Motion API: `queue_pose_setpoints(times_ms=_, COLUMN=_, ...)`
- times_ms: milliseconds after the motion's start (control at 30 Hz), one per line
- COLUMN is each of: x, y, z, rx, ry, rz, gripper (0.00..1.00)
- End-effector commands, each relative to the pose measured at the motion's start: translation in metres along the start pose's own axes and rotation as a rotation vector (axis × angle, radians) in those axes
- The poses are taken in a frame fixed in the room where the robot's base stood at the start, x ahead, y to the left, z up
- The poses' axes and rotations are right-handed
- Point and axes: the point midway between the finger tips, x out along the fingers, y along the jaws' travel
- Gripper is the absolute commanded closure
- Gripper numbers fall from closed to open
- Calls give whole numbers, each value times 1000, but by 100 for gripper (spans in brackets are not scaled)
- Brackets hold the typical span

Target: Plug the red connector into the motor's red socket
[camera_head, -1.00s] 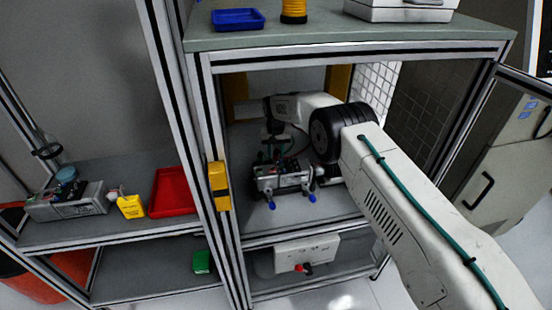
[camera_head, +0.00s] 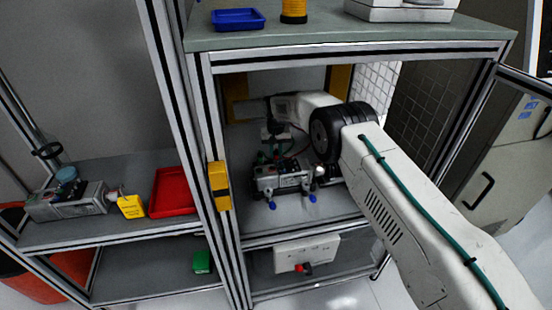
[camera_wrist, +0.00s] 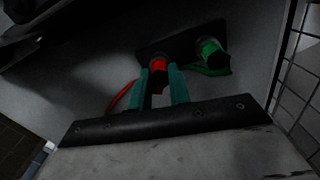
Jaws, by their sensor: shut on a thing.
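In the wrist view, my gripper (camera_wrist: 160,80) has two teal fingers shut on the red connector (camera_wrist: 158,65), which has a red band and dark parts. A red cable (camera_wrist: 121,97) curves off to its left. A dark plate (camera_wrist: 180,40) lies just beyond the fingertips; whether the red connector touches it is unclear. A green connector (camera_wrist: 208,47) with a green cable is at the plate's right end. In the head view, my gripper (camera_head: 273,152) points down behind the grey motor unit (camera_head: 283,178) on the middle shelf. The red socket cannot be made out.
Cabinet posts (camera_head: 215,140) stand left of my arm, and the worktop (camera_head: 340,35) is above it. A tiled side wall (camera_head: 382,85) is to the right. A red tray (camera_head: 174,190) and another grey unit (camera_head: 68,203) sit on the left shelf.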

Motion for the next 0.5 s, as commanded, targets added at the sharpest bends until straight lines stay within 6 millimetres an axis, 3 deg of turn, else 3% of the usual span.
queue_pose_setpoints(times_ms=500, x=-13, y=0, z=0, rx=0, ry=1, rz=0, gripper=100)
